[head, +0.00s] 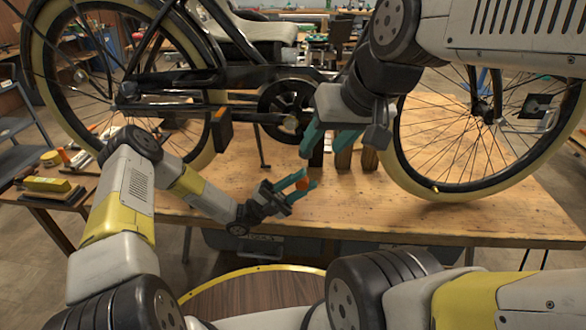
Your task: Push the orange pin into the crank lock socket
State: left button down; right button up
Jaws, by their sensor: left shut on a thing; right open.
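The orange pin (303,183) is between the teal fingers of my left gripper (301,184), which is shut on it. That gripper is low over the front part of the table, below and slightly right of the crank in the picture. The crank (288,120) is on the dark chainring at the middle of the trike frame. The lock socket itself is too small to make out. My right gripper (328,142), with teal fingers, is open and empty. It points down just right of the crank and covers part of the frame behind it.
The trike's pale-tyred wheels (440,190) stand at left and right. Wooden blocks (357,153) stand behind my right gripper. A pedal (222,130) sticks out left of the crank. The wooden table (400,222) is clear at the front. A side bench (45,186) holds yellow items.

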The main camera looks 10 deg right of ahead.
pick_arm(q)
jog(key=shift+w+d, duration=0.25)
jog(key=shift+w, duration=0.6)
jog(key=shift+w+d, duration=0.25)
jog(key=shift+w, duration=0.6)
jog(key=shift+w+d, duration=0.25)
jog(key=shift+w, duration=0.6)
jog(key=shift+w+d, duration=0.2)
jog(key=shift+w, duration=0.5)
jog(key=shift+w+d, duration=0.2)
jog(key=shift+w, duration=0.5)
jog(key=shift+w+d, duration=0.2)
jog(key=shift+w, duration=0.5)
jog(key=c, duration=1)
grip_release()
